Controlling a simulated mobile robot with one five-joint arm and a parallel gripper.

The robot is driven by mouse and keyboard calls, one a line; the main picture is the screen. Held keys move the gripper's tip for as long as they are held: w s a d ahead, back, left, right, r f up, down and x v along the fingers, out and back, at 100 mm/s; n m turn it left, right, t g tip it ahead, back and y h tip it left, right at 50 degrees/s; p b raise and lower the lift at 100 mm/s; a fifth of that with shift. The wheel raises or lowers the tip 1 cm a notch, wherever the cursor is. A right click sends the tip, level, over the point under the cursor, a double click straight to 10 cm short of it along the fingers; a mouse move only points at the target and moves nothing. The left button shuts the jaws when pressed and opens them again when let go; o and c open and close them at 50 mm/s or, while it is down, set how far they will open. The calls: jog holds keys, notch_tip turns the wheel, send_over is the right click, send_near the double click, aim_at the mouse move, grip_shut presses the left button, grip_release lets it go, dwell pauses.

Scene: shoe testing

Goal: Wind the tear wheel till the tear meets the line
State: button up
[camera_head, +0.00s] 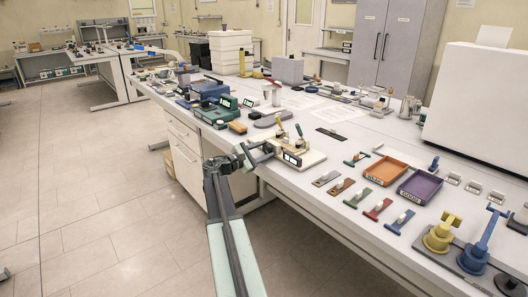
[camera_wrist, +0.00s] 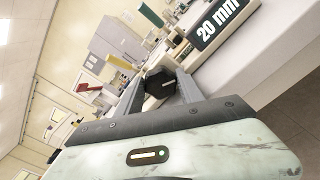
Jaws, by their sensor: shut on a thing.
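The cream tear tester (camera_head: 312,157) stands at the near edge of the bench, with upright green-handled levers on it. My gripper (camera_head: 262,152) is at its left side. In the wrist view a dark, faceted knob (camera_wrist: 158,81), which looks like the tear wheel, sits between the two fingers of my gripper (camera_wrist: 160,88). The fingers are shut on it. A black plate reading "20 mm" (camera_wrist: 218,22) is beside the knob; a small dark display (camera_head: 291,158) shows on the tester's front in the head view. I cannot make out the tear or the line.
Right of the tester lie several coloured strips (camera_head: 377,209), an orange tray (camera_head: 384,170) and a purple tray (camera_head: 420,187). A green device (camera_head: 219,111) stands behind it to the left. Blue and yellow stands (camera_head: 478,250) are at the near right. The floor left of the bench is clear.

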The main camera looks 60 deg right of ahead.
jog(key=shift+w, duration=0.1)
dwell(0.4)
jog(key=o, duration=1.4)
jog(key=shift+a, duration=0.5)
jog(key=v, duration=0.7)
jog(key=shift+w+r, duration=0.1)
jog(key=shift+w, duration=0.05)
